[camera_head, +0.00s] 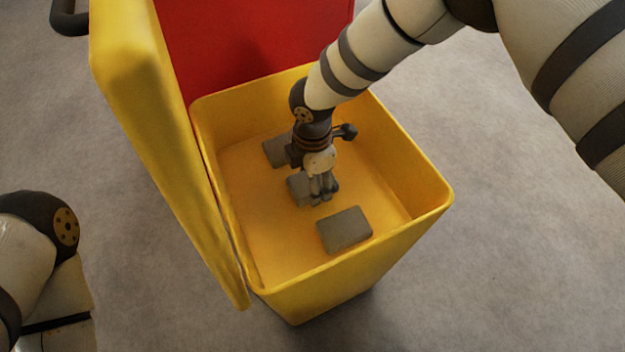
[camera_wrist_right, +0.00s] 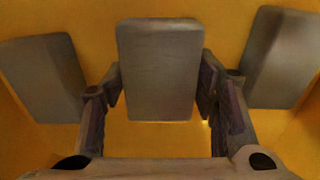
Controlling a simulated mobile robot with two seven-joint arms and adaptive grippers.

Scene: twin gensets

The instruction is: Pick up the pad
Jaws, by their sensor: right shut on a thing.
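Several look-alike grey pads lie in a yellow bin (camera_head: 420,200). The middle pad (camera_wrist_right: 160,70) is between the fingers of my right gripper (camera_wrist_right: 160,85), which is shut on it. In the head view the middle pad (camera_head: 298,190) is partly hidden behind my right gripper (camera_head: 322,197), which reaches down into the bin. One pad (camera_head: 345,230) lies nearer the front of the bin. Another pad (camera_head: 277,151) lies toward the back, partly covered by my wrist. In the wrist view, the outer pads (camera_wrist_right: 42,78) flank the held one. My left gripper is not in view.
The bin's yellow lid (camera_head: 150,150) stands open along its left side. A red panel (camera_head: 235,45) rises behind the bin. Grey floor (camera_head: 510,260) is clear to the right.

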